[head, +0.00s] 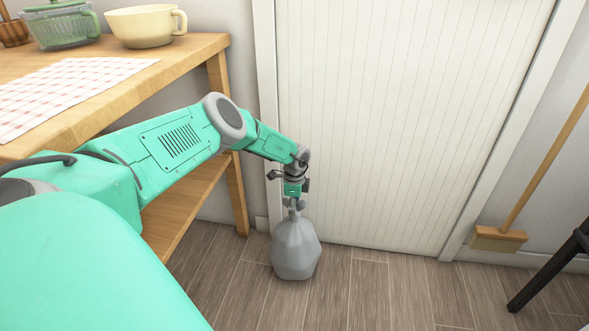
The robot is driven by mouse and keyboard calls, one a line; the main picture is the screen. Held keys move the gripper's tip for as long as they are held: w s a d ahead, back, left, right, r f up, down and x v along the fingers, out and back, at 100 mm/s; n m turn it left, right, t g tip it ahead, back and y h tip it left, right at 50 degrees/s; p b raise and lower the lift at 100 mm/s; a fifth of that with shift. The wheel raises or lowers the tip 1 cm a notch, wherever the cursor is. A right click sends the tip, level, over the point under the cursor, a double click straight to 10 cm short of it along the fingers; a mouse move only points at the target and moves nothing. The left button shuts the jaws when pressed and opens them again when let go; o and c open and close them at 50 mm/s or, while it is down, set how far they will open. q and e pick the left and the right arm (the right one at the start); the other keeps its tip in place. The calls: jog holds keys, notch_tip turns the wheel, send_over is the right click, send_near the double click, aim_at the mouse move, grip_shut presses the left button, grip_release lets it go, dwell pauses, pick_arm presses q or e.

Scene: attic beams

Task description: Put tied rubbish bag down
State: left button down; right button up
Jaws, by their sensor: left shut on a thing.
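The tied rubbish bag (296,252) is grey and faceted, with a narrow neck at its top. It hangs upright below my left gripper (293,203), which is shut on the neck. The bag is close to the wooden floor, in front of the white panelled door; I cannot tell whether its base touches the floor. My left arm reaches in from the left. My right gripper is not in view.
A broom (499,238) leans at the right near a dark leg (545,272). The floor (390,290) right of the bag is clear.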

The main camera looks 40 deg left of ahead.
pick_arm(q)
jog(key=c, duration=1.1)
grip_release()
